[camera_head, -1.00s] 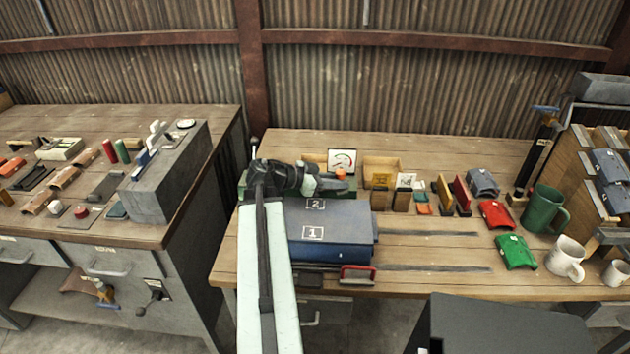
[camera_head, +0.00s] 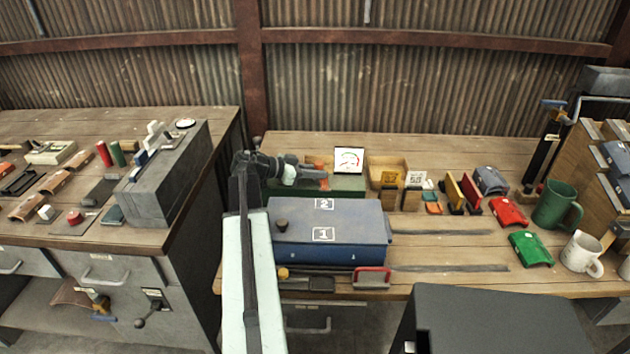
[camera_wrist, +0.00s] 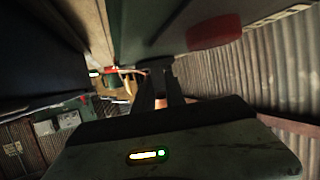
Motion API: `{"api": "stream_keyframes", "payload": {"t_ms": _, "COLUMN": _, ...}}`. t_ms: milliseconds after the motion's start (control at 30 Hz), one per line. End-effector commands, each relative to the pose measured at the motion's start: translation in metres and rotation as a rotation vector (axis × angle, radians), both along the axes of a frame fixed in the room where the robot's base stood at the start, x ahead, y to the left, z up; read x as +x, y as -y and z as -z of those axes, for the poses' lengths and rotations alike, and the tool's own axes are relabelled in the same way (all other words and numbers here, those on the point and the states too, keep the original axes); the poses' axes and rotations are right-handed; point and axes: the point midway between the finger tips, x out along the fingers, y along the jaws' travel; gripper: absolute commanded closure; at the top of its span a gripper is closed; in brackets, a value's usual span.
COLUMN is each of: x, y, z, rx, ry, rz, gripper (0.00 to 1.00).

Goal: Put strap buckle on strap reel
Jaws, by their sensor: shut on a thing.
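My gripper (camera_head: 318,177) is shut on a small orange piece (camera_head: 316,166), over the green case (camera_head: 347,186) behind the blue box. In the wrist view, my two dark fingers (camera_wrist: 160,85) are close together, with a bit of orange between them. The piece is mostly hidden, so I cannot tell its shape or whether it is the strap buckle. A red-handled metal piece (camera_head: 372,278) lies at the front table edge beside the blue box. Dark flat straps (camera_head: 450,268) run right from the box. I cannot clearly pick out the strap reel.
The blue box (camera_head: 355,240) marked 1 and 2 stands in front of my gripper. A gauge card (camera_head: 349,159), a wooden bin (camera_head: 387,168), red and green covers (camera_head: 530,250) and mugs (camera_head: 581,253) stand to the right. A grey block (camera_head: 165,175) stands on the left bench.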

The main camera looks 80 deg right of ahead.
Motion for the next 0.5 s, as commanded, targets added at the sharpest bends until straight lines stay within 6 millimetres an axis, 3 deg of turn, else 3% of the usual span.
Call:
{"api": "stream_keyframes", "payload": {"t_ms": 333, "x": -0.0055, "y": 0.0007, "z": 0.0050, "rx": 0.000, "ry": 0.000, "rz": 0.008, "gripper": 1.00}}
{"api": "stream_keyframes", "payload": {"t_ms": 367, "x": -0.0057, "y": 0.0008, "z": 0.0049, "rx": 0.000, "ry": 0.000, "rz": 0.008, "gripper": 0.82}}
{"api": "stream_keyframes", "payload": {"t_ms": 433, "x": -0.0059, "y": 0.0008, "z": 0.0036, "rx": 0.000, "ry": 0.000, "rz": 0.009, "gripper": 0.63}}
{"api": "stream_keyframes", "payload": {"t_ms": 500, "x": -0.0061, "y": 0.0008, "z": 0.0035, "rx": 0.000, "ry": 0.000, "rz": 0.009, "gripper": 0.63}}
